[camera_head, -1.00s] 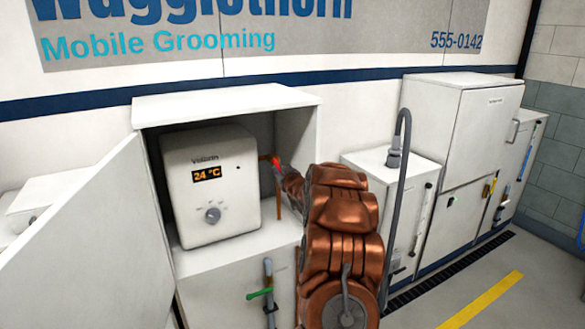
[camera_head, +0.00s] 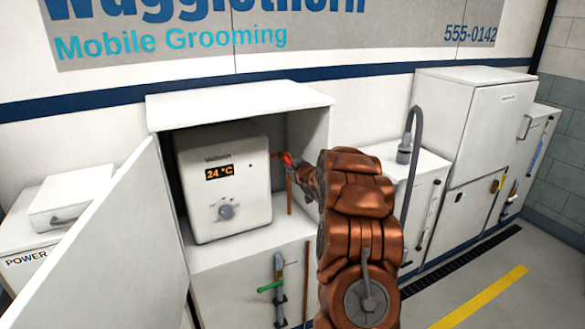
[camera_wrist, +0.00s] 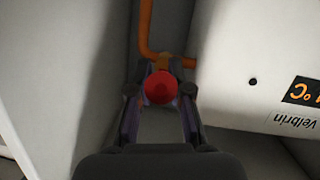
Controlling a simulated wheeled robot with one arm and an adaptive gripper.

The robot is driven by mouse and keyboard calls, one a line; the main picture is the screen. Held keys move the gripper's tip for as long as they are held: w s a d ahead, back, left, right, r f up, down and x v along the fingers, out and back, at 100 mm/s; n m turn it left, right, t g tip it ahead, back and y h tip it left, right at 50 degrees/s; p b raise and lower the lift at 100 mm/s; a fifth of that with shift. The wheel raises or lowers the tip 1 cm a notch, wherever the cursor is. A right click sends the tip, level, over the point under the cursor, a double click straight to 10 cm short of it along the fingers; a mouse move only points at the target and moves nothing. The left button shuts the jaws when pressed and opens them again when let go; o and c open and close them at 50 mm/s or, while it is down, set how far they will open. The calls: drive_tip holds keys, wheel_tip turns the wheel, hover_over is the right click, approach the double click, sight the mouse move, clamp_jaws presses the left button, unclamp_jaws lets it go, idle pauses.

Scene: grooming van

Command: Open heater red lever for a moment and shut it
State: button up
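The heater (camera_head: 224,185) is a white box with a 24 °C display and a dial, inside an open cabinet (camera_head: 235,100). Its red lever (camera_head: 287,160) is at the heater's right, on a copper-coloured pipe (camera_head: 289,196). In the wrist view the lever's round red end (camera_wrist: 160,88) lies between the two fingers of my gripper (camera_wrist: 160,72). The fingers are drawn in and appear closed on its sides. The fingertips are partly hidden behind the red end. In the head view my copper-coloured arm hides most of the gripper.
The cabinet door (camera_head: 100,245) stands open at the left. A green-handled valve (camera_head: 270,287) is on the cabinet's lower front. A low cabinet with a grey hose (camera_head: 414,130) stands to the right of my arm. The cabinet's side wall is close to my gripper.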

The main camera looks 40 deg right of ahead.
drive_tip(key=o, duration=0.3)
drive_tip(key=v, duration=1.2)
idle(0.3)
idle(2.2)
